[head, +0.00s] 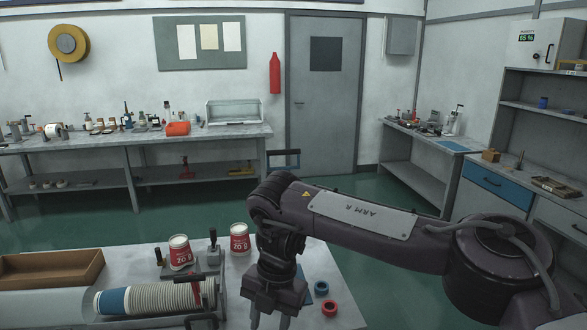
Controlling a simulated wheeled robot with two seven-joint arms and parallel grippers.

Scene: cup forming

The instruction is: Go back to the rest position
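My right arm, marked ARM R, reaches in from the right over the front table (120,262). Its gripper (270,317) points down near the bottom edge of the view. Its two fingers stand apart, with no object visible between them; the lowest part of the tips is near the frame edge. My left gripper is not in view. Two red and white cups marked 8 OZ stand on the table: one (180,253) left of the arm, and one (239,241) just beside it. A row of pale nested cups or rings (165,298) lies sideways in a holder.
A brown open box (50,268) is at the table's left. A blue ring (321,287) and a red ring (329,308) lie right of the gripper. A black-handled clamp (212,248) stands between the cups. Workbenches line the back wall; green floor lies between.

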